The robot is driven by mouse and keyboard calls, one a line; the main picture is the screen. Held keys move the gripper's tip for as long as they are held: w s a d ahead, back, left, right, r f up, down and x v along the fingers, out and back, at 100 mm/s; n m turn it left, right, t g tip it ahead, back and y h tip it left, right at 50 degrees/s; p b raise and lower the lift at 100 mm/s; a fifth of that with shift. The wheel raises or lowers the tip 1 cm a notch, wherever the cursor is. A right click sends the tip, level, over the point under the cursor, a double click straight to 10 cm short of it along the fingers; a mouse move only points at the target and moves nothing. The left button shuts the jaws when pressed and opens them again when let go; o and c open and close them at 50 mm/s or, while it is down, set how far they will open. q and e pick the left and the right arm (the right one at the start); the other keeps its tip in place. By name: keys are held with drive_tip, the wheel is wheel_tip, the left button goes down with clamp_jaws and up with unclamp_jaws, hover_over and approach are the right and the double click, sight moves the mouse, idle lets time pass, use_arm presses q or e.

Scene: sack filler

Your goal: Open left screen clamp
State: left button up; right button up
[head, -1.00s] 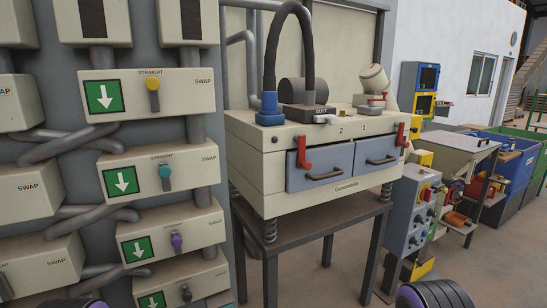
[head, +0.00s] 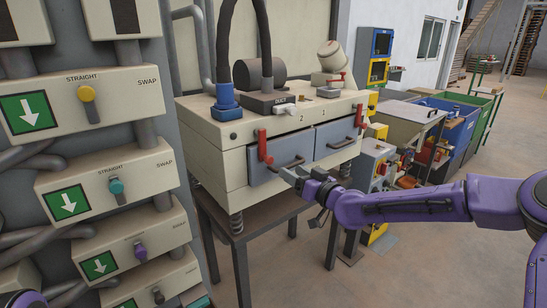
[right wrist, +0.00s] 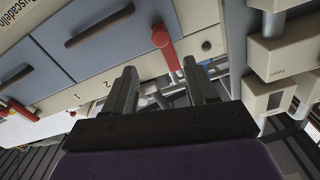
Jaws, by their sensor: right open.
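The left screen clamp, a red lever (head: 264,147), hangs on the front of the cream sifter box (head: 230,165), beside the drawer marked 2 (head: 285,153). In the right wrist view the red lever (right wrist: 167,46) lies just beyond the fingertips, its end near the gap between them. My right gripper (head: 290,173) is open and empty, a little below and right of the lever in the head view. Its two dark fingers (right wrist: 160,68) show apart in the right wrist view. I see no contact with the lever. My left gripper is not in view.
A second red clamp (head: 359,117) sits by the right drawer (head: 337,137). A panel of cream SWAP boxes (head: 100,95) stands close on the left. A blue fitting with a dark hose (head: 226,98) rises from the box top. The floor at lower right is clear.

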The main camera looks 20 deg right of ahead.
sight(271, 161)
drive_tip(key=p+x, duration=0.1)
drive_tip(key=x, duration=0.4)
drive_tip(key=p+x, duration=0.1)
drive_tip(key=x, duration=0.4)
drive_tip(key=shift+a+f, duration=0.15)
drive_tip(key=shift+f, duration=0.1)
clamp_jaws()
